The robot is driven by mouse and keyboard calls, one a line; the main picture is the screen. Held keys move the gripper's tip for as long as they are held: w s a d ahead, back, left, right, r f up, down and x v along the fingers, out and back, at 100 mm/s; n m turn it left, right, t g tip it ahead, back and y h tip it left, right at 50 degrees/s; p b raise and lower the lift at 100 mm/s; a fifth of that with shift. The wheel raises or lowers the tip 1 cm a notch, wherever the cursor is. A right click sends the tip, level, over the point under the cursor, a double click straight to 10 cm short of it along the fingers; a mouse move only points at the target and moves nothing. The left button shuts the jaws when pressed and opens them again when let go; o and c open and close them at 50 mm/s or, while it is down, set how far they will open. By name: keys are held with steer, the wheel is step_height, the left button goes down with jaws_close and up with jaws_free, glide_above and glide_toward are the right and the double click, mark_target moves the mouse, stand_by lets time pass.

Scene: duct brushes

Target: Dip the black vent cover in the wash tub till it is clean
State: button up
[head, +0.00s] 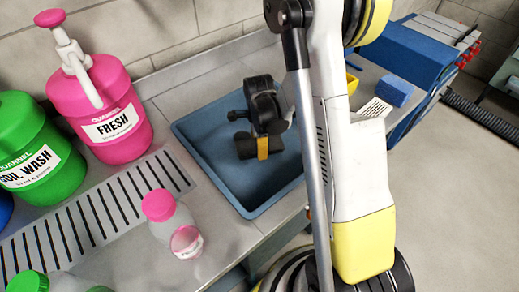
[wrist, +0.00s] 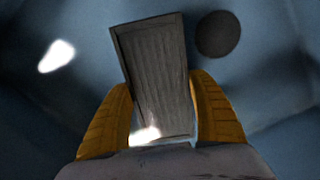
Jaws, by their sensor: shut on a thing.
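The black vent cover (wrist: 155,70) is a dark slatted rectangle with a dull, brownish-grey face, tilted slightly in the wrist view. My gripper (wrist: 160,88) is shut on it, with one yellow finger at each side. In the head view, my gripper (head: 262,148) is inside the blue wash tub (head: 205,160), and a dark part of the vent cover (head: 245,148) shows beside the yellow finger. I cannot tell whether the cover touches the tub floor or any liquid. My arm hides the tub's right part.
A pink FRESH jug (head: 105,125) and a green COIL WASH jug (head: 30,160) stand left of the tub. A pink-capped bottle (head: 172,222) stands near its front left. A blue block (head: 394,92) lies to the right. A dark round spot (wrist: 217,34) marks the tub.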

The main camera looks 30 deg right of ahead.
step_height(320, 180, up, 15)
steer(key=p, duration=1)
steer(key=shift+r, duration=0.2)
stand_by(0.3)
stand_by(2.0)
step_height(320, 180, up, 4)
steer(key=p, duration=0.2)
steer(key=shift+p, duration=0.35)
